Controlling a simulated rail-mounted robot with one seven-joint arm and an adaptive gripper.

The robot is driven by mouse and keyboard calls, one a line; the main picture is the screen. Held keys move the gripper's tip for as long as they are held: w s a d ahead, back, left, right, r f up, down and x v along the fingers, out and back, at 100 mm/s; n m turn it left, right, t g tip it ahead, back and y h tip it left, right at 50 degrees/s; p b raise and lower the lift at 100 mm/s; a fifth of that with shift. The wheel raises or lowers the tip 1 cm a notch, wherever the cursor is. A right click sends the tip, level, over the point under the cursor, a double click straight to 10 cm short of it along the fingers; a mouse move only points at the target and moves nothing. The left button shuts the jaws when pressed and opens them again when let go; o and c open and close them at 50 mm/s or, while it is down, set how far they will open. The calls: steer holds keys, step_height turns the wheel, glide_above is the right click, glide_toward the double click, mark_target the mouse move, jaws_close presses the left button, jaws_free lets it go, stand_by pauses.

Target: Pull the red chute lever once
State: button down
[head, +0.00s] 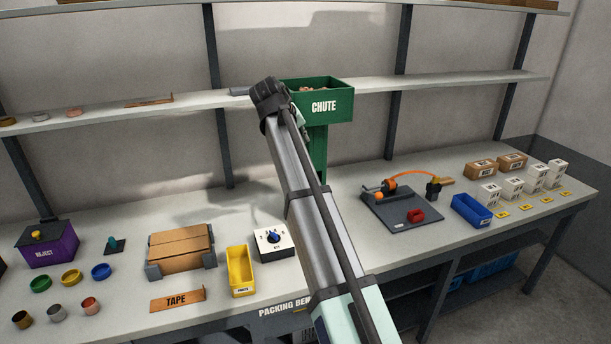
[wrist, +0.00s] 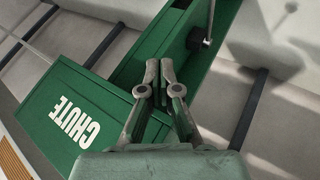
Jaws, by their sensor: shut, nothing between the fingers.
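The green chute (head: 318,103) stands at the back of the bench, with its labelled bin on a green post. It also shows in the wrist view (wrist: 95,110). There, a thin metal rod (wrist: 209,22) rises from a dark pivot (wrist: 195,38) on the chute's side and runs out of the top edge. No red part of the lever shows in either view. My gripper (wrist: 160,68) has its fingertips together, with nothing between them, in front of the chute and left of the rod, apart from it. In the head view my arm hides the fingers.
The bench holds a purple reject box (head: 48,245), a cardboard carton (head: 181,248), a yellow tray (head: 240,270), a dial box (head: 273,242), a dark tool board (head: 402,208) and a blue bin (head: 471,211). A shelf (head: 440,84) runs behind the chute.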

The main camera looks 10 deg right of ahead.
steer(key=f+b, duration=0.1)
steer(key=f, duration=0.1)
steer(key=f+b, duration=0.1)
steer(key=f, duration=0.2)
steer(key=f+b, duration=0.1)
steer(key=f, duration=0.1)
steer(key=shift+s+d+f, duration=0.1)
steer(key=shift+s+f, duration=0.3)
steer(key=shift+f+b, duration=0.35)
steer(key=shift+f, duration=0.1)
steer(key=shift+f, duration=0.1)
stand_by(0.8)
steer(key=shift+f, duration=0.35)
